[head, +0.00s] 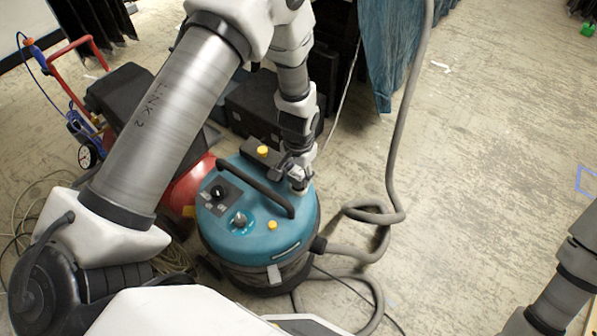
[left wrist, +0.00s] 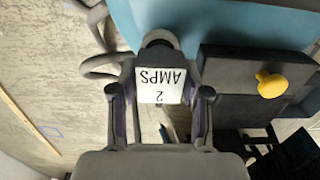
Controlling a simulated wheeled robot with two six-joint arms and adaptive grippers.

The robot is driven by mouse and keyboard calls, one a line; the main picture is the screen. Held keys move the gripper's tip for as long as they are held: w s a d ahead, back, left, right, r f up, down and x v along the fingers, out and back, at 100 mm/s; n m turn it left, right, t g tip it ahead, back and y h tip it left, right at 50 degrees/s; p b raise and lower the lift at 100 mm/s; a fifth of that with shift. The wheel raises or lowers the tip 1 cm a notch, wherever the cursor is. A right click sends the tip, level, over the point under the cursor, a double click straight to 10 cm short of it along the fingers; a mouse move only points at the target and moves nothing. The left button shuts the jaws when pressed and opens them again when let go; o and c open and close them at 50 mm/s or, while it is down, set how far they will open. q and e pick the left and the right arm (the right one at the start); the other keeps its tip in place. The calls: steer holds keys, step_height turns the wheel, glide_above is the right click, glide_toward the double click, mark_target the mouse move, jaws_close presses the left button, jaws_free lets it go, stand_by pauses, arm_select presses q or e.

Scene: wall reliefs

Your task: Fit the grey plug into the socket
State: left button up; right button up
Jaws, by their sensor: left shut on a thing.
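My left gripper (head: 298,178) is at the right rear of the top of a teal vacuum cleaner (head: 258,232), beside its black handle. In the left wrist view the two fingers of my left gripper (left wrist: 160,100) are shut on the grey plug (left wrist: 158,66), one on each side. A white label on it reads "2 AMPS" upside down. The plug reaches to the edge of a teal surface; I cannot tell whether they touch. In the head view I cannot make out the plug at the gripper. I cannot clearly identify a socket in either view. My right gripper is out of view.
A grey hose (head: 397,150) hangs down and coils on the floor right of the vacuum. Black cases (head: 252,108) and a red-framed cart (head: 75,65) stand behind and left. A teal cloth (head: 385,50) hangs at the back. The floor (head: 490,170) at right is mostly clear.

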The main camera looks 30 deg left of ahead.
mark_target(298, 172)
arm_select(q)
steer(key=shift+r, duration=0.1)
stand_by(0.6)
steer(key=shift+p, duration=0.35)
steer(key=shift+f+b, duration=0.6)
steer(key=shift+f, duration=0.5)
steer(key=shift+f, duration=0.35)
steer(key=o, duration=1.2)
step_height(298, 172, up, 12)
